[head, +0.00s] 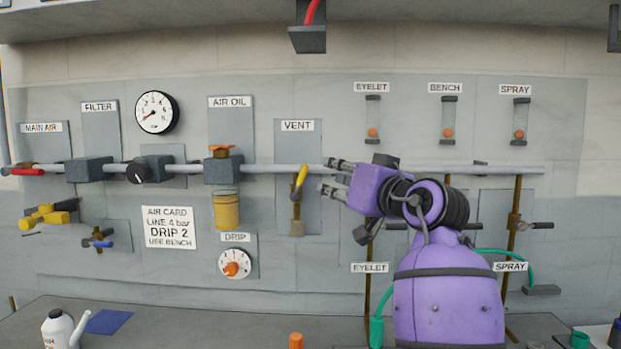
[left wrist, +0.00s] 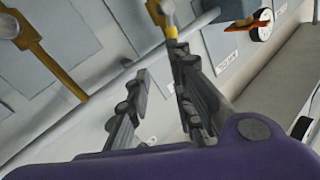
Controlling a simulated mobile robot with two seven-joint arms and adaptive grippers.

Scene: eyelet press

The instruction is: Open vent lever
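The vent lever (head: 300,179) has a yellow handle on a brass valve, under the VENT label (head: 297,125) on the wall panel. Its handle points up and leans slightly right. My left gripper (head: 329,176) is just right of the handle, its fingers pointing left towards it with a small gap. The two fingers are spread apart with nothing between them. In the left wrist view the gripper (left wrist: 158,90) is also open, and a yellow piece that looks like the lever handle (left wrist: 169,14) shows beyond the fingertips. My right gripper is not in view.
A grey air pipe (head: 270,169) runs across the panel behind the lever. Left of it are the air oil unit (head: 222,171) with its yellow bowl (head: 227,212) and the drip dial (head: 234,263). A bench (head: 200,325) lies below, with a white bottle (head: 58,330).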

